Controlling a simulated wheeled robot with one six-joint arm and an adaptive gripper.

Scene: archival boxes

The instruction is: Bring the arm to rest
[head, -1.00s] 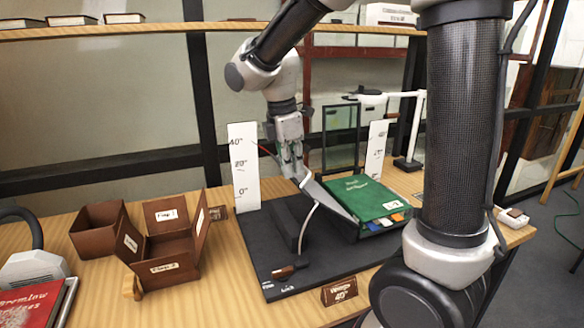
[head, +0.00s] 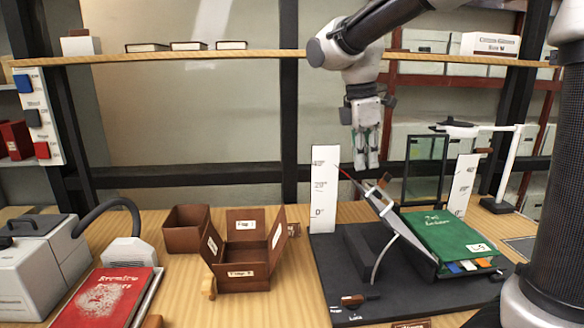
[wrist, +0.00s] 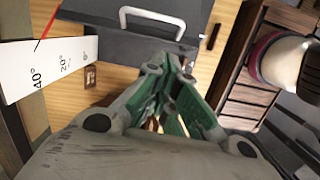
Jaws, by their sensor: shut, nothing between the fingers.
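My gripper (head: 368,152) hangs fingers-down above the back of the dark cradle stand, in the head view. Its fingers are shut and hold nothing. It is apart from the tilted cradle plate below it. In the wrist view my gripper's green-padded fingers (wrist: 170,92) show close together over the table. A green book (head: 449,238) with coloured tabs lies on the tilted plate, to the right of and below my gripper.
White angle scales (head: 324,190) and (head: 461,185) and a glass panel (head: 424,170) stand upright near the cradle base (head: 335,265). A shelf (head: 180,56) runs behind. Open brown boxes (head: 245,283), a red book (head: 103,298) and a grey machine (head: 38,255) are at left.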

